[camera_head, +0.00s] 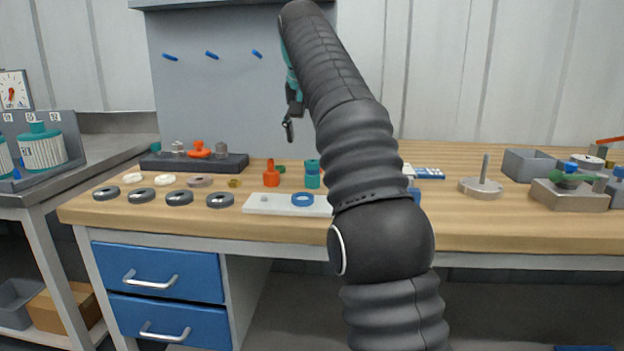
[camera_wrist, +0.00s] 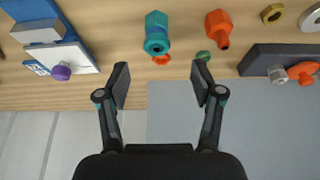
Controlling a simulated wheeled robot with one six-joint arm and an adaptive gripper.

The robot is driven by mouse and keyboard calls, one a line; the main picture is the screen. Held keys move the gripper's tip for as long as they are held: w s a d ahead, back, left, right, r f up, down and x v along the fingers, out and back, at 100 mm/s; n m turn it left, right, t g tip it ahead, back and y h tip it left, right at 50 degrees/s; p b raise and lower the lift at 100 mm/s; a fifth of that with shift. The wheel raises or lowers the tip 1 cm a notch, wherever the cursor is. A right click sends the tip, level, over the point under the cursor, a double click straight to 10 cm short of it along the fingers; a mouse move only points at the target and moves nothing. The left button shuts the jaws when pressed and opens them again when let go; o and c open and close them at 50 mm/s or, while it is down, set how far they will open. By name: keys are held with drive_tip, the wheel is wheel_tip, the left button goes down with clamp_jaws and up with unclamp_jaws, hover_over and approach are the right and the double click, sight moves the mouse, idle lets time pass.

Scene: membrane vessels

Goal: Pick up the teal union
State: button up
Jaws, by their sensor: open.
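The teal union (camera_head: 312,174) stands on the wooden bench, just left of my arm in the head view. In the wrist view it is a teal fitting (camera_wrist: 156,34) with a hexagonal part and a rounder end. My gripper (camera_wrist: 160,74) is open and empty, its two fingers apart. The union shows beyond the gap between the fingertips and touches neither finger. In the head view my gripper (camera_head: 290,117) hangs well above the bench, in front of the grey back panel.
An orange fitting (camera_wrist: 218,28) stands beside the union, with a small orange ring (camera_wrist: 161,60) and a green disc (camera_wrist: 203,56) close by. A dark rack (camera_head: 222,163) is left, a white plate (camera_head: 265,205) in front. The back panel (camera_head: 230,90) rises behind the bench.

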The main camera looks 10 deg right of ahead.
sight(312, 168)
drive_tip(key=x, duration=0.6)
drive_tip(key=shift+w+f, duration=0.1)
drive_tip(key=shift+f, duration=0.1)
drive_tip(key=shift+s+b+x, duration=0.1)
drive_tip(key=shift+b+x, duration=0.1)
drive_tip(key=shift+x, duration=1.15)
drive_tip(key=shift+s+b+x, duration=0.15)
drive_tip(key=shift+b+x, duration=0.05)
drive_tip(key=shift+x, duration=1.15)
drive_tip(key=shift+d, duration=0.15)
drive_tip(key=c, duration=1.2)
